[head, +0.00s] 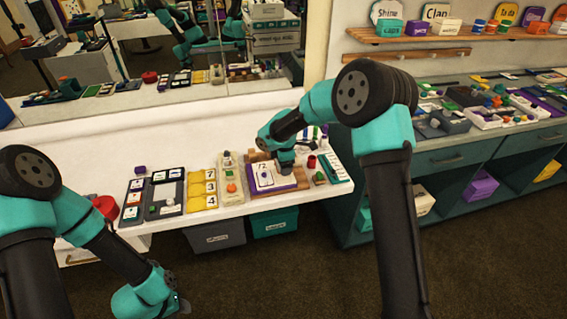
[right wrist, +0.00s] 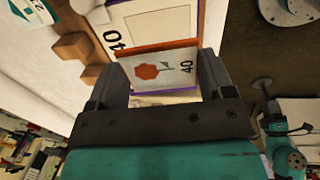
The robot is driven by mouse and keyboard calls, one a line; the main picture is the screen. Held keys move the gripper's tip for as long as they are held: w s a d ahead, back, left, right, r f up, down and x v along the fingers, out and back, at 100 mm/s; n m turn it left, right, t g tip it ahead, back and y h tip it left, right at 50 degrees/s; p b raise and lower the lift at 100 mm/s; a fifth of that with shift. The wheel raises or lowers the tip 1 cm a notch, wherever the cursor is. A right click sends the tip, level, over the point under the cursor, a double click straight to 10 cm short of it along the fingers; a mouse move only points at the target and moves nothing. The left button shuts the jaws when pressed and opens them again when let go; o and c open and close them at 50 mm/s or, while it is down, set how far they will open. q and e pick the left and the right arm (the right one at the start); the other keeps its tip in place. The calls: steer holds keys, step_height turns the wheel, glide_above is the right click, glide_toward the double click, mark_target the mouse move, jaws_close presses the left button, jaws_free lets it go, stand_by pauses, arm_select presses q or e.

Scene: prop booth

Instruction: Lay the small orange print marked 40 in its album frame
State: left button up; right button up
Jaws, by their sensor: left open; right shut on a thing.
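The small print (right wrist: 155,70) is a white card with an orange-red flower, a black 40 and an orange edge. My right gripper (right wrist: 165,62) is shut on it and holds it between both fingers. Behind it in the right wrist view lies the album page (right wrist: 112,18), white with a purple edge and a black 40 beside the print. The head view shows the album (head: 284,184) on the bench, with my right gripper (head: 285,168) over its far right part. The print cannot be made out there. Whether it touches the page cannot be told. My left gripper (head: 178,303) is open, low in front of the bench.
A wooden stand (head: 260,157) is behind the album. Left of it are yellow number cards (head: 202,189) and a dark tray (head: 164,194). A green-edged card (head: 337,168) lies right. Grey (head: 215,236) and teal (head: 275,222) bins stand below the bench edge.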

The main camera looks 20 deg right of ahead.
steer(key=shift+f, duration=0.15)
steer(key=shift+w+f, duration=0.2)
steer(key=shift+f, duration=1.15)
steer(key=shift+w+f, duration=0.2)
steer(key=shift+f, duration=1.1)
steer(key=o, duration=0.9)
steer(key=shift+r, duration=0.1)
steer(key=r, duration=0.5)
steer(key=s+r, duration=0.1)
steer(key=r, duration=0.5)
steer(key=s+r, duration=0.1)
steer(key=r, duration=0.5)
steer(key=shift+s, duration=0.2)
